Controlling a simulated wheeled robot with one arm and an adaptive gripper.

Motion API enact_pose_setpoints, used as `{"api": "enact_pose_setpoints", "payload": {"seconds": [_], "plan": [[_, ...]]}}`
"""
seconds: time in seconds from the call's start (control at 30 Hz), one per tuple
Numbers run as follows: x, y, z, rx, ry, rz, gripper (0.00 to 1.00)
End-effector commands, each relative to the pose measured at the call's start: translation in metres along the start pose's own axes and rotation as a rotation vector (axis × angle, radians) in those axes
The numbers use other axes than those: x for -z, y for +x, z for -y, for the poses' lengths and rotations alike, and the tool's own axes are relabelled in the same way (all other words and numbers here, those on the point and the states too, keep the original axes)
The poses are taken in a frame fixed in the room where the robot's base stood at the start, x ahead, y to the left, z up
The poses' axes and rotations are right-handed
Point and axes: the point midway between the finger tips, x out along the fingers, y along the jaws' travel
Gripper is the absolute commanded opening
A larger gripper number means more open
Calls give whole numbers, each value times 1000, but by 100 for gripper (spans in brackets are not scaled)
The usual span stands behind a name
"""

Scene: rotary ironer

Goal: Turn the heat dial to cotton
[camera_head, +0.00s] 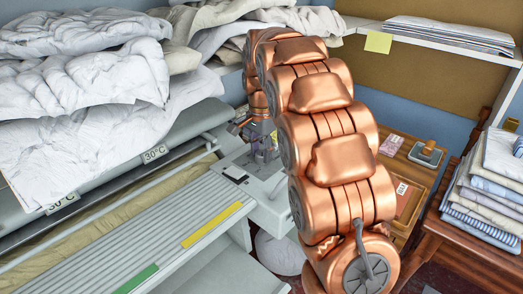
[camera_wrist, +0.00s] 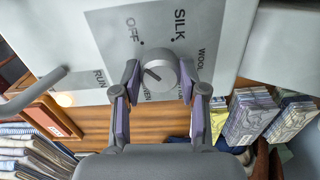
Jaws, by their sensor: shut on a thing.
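The heat dial (camera_wrist: 160,68) is a round grey knob on a grey label plate (camera_wrist: 110,35) in the wrist view. OFF is printed at its upper left, SILK at its upper right and WOOL at its right. Lettering below it is partly covered, and I cannot read a cotton mark. A dark line shows on the knob's face; which end points is unclear. My gripper (camera_wrist: 159,80) has its purple-padded fingers on both sides of the dial and is shut on it. In the head view, my gripper (camera_head: 262,145) is small at the ironer's end and the dial is not distinguishable.
The ironer's slatted board (camera_head: 130,245) has yellow and green strips. White bedding (camera_head: 80,75) is heaped above the roller. A grey bar (camera_wrist: 35,90) juts in at the wrist view's left, near RUN lettering. Folded linen (camera_head: 490,190) and a wooden cabinet (camera_head: 405,160) stand right.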

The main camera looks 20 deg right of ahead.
Motion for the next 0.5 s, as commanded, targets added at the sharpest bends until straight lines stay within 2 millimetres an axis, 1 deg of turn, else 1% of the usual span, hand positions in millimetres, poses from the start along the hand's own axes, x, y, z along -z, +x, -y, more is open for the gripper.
{"api": "enact_pose_setpoints", "payload": {"seconds": [0.2,0.5], "plan": [[-1,-1,1,2,117,2,7],[-1,-1,2,2,188,1,7]]}}
